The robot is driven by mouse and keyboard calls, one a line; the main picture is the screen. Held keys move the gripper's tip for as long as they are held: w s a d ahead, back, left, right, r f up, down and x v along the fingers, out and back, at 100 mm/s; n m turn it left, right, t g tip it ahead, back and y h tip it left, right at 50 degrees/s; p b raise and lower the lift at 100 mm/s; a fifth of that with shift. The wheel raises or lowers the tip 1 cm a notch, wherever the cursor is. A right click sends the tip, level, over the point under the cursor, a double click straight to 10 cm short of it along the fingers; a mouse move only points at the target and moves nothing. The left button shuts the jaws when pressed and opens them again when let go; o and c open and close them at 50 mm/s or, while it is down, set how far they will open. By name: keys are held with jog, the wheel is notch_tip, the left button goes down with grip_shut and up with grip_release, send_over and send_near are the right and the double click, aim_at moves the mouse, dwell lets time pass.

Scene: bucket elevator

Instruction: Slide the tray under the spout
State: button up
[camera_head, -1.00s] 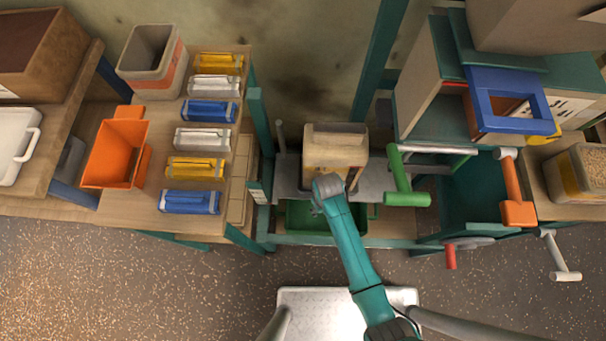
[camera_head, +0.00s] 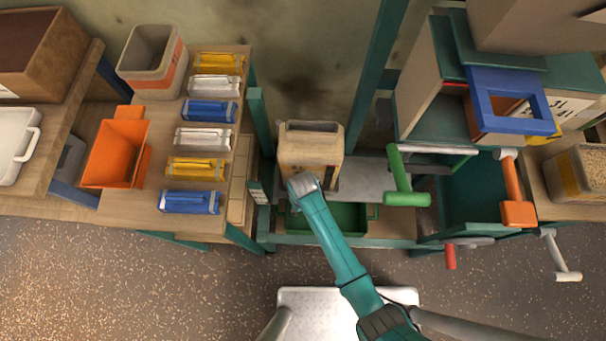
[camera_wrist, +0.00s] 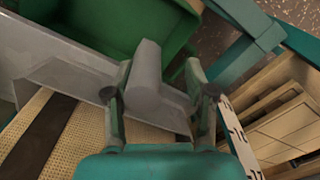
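The green tray (camera_head: 350,217) rests on the low shelf below the grey metal plate (camera_head: 365,180); my arm hides part of it. It also shows in the wrist view (camera_wrist: 120,25) at the top, beyond the fingertips. The plate (camera_wrist: 65,60) runs below and behind the fingers. I cannot tell which part is the spout.
A teal frame (camera_head: 330,240) bounds the shelf. A green-handled crank (camera_head: 407,198) stands right of the tray, near a red handle (camera_head: 451,257) and an orange handle (camera_head: 518,212). A bench on the left holds an orange bin (camera_head: 115,155) and several coloured blocks.

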notch_tip(320, 180, up, 12)
jog(key=shift+r, duration=0.15)
dwell(1.6)
jog(key=shift+d+f+m, duration=0.35)
jog(key=shift+f+m, duration=0.45)
jog(key=shift+m, duration=0.4)
jog(key=shift+d+f+m, duration=0.35)
jog(key=shift+f+m, duration=0.4)
jog(key=shift+m, duration=0.35)
notch_tip(320, 180, down, 11)
jog(key=shift+r, duration=0.2)
grip_shut()
